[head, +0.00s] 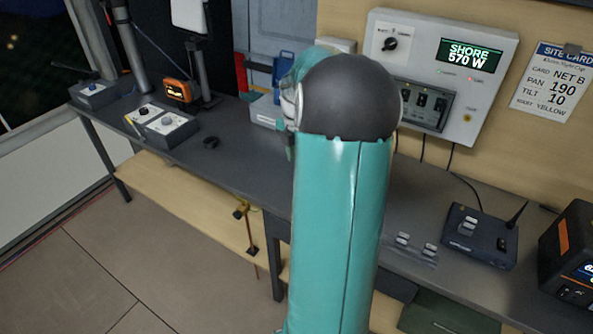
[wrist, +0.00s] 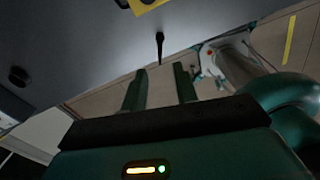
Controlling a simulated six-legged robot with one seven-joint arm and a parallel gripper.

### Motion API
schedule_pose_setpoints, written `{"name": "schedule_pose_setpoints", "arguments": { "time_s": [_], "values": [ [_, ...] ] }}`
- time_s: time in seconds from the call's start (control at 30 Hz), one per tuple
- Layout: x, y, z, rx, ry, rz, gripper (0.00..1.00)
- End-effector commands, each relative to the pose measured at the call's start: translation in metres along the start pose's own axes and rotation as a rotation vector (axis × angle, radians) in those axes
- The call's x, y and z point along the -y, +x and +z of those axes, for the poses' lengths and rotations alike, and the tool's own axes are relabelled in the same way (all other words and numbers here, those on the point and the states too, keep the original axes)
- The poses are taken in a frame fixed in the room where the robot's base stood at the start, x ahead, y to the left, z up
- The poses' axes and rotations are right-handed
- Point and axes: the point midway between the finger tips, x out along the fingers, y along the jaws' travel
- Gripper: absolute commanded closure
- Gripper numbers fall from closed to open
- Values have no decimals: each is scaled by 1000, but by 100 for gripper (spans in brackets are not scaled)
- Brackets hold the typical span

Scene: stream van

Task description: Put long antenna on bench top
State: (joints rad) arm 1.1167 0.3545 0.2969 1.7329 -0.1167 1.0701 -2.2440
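My gripper (wrist: 160,80) shows in the wrist view with its two teal fingers apart and nothing between them. A slim black stick (wrist: 160,46) with a thicker end lies just beyond the fingertips, against the grey bench top. I cannot tell whether it is the long antenna. The grey bench top (head: 255,180) runs across the head view. My teal arm covers the middle of it and hides the gripper's fingers there. A black antenna (head: 517,213) stands tilted on a dark blue box (head: 480,236) at the right.
A power panel (head: 440,80) is on the wall. A brown rod (head: 250,236) hangs at the lower shelf. Floor in front is clear.

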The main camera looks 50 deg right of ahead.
Motion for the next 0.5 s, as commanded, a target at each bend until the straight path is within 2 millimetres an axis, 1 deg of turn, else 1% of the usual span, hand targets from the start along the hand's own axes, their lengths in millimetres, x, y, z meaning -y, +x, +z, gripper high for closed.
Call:
{"name": "schedule_pose_setpoints", "arguments": {
  "time_s": [0.03,0.1,0.2,0.43,0.5],
  "values": [
    [0,-10,0,1,1,2,71],
    [0,-19,0,1,1,1,71],
    [0,-28,0,1,1,1,71],
    [0,-32,-1,-1,1,-1,71],
    [-2,-35,-7,5,11,1,71]
  ]
}}
